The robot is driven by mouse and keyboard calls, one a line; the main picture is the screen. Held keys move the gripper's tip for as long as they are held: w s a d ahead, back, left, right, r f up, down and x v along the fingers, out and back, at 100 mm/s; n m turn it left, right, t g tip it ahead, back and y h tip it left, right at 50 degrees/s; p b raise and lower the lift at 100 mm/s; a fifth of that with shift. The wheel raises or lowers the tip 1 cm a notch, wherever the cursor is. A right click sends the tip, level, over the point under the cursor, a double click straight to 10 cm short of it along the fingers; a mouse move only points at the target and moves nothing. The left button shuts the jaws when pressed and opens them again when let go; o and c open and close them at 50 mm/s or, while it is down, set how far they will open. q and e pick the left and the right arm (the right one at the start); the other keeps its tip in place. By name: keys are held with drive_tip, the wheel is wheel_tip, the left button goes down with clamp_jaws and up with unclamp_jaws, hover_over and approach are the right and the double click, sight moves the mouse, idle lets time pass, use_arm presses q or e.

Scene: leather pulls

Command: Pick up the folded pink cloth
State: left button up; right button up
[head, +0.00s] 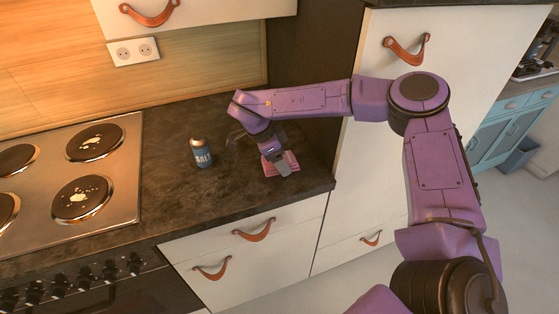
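The folded pink cloth (293,159) lies on the dark countertop, near its front edge and right end. My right gripper (281,167) points down over the cloth, and its grey finger part covers the middle of it. From this angle I cannot tell whether the fingers touch the cloth or how far apart they are. My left gripper is not in view.
A small blue can labelled salt (202,153) stands on the countertop (180,200) left of the cloth. A hob (115,195) with several plates is further left. A tall white cabinet (385,55) stands right of the counter. Bare counter lies between can and cloth.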

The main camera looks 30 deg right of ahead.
drive_tip(key=shift+r, duration=0.35)
drive_tip(key=v, duration=0.3)
drive_tip(key=shift+s+d+r, duration=0.15)
drive_tip(key=shift+s+d, duration=0.05)
drive_tip(key=shift+d, duration=0.05)
drive_tip(key=a+r, duration=0.1)
drive_tip(key=r, duration=0.1)
drive_tip(key=s+a+r+b, duration=0.1)
drive_tip(key=a+r, duration=0.1)
drive_tip(key=shift+s+a+r, duration=0.1)
drive_tip(key=shift+s+a, duration=0.05)
drive_tip(key=shift+a, duration=0.05)
drive_tip(key=s+a+r+b, duration=0.2)
drive_tip(key=a+r, duration=0.3)
drive_tip(key=a, duration=0.4)
drive_tip(key=shift+s, duration=0.7)
drive_tip(key=shift+a, duration=0.1)
drive_tip(key=shift+o, duration=0.5)
